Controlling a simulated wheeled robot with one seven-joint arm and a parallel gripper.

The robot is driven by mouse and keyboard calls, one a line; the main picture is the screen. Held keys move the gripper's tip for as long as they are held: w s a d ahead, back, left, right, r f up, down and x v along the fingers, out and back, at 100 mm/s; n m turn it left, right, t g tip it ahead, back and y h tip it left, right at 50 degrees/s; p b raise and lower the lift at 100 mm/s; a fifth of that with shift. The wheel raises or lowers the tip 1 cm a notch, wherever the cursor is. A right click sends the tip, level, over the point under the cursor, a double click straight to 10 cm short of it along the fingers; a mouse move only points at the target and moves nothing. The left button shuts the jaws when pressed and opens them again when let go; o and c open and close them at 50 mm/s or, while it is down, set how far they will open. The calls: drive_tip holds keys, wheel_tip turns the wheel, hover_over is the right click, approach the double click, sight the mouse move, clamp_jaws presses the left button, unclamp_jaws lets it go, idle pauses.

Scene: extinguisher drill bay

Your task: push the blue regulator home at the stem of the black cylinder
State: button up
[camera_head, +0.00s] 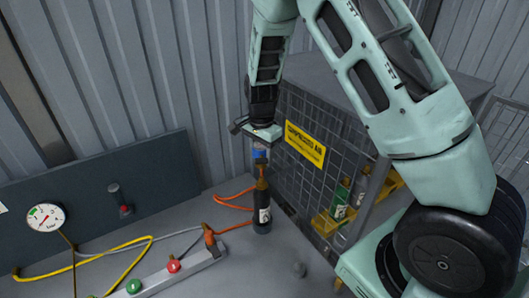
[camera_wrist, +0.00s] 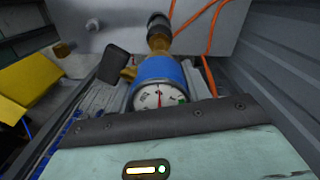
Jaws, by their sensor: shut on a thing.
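The black cylinder (camera_head: 262,211) stands upright on the bench, with a pale label and a brass-coloured neck at its top. The blue regulator (camera_head: 259,154) is right above the neck, in line with it or nearly so. In the wrist view the regulator (camera_wrist: 158,72) shows a blue body, a round white dial and a brass fitting pointing toward the dark cylinder (camera_wrist: 158,22). My gripper (camera_head: 259,143) is shut on the regulator, from above. Whether the fitting is fully seated on the stem cannot be told.
An orange hose (camera_head: 234,203) lies left of the cylinder. A grey manifold bar (camera_head: 192,264) with red and green knobs is at the front left.

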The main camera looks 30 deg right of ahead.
sight(262, 177)
drive_tip(key=shift+f+b, duration=1.6)
drive_tip(key=shift+f, duration=0.35)
drive_tip(key=shift+f, duration=0.6)
drive_tip(key=shift+f+b, duration=0.65)
drive_tip(key=shift+b, duration=0.05)
drive_tip(key=shift+f+b, duration=0.5)
drive_tip(key=shift+f, duration=0.5)
idle(1.1)
drive_tip(key=o, duration=1.1)
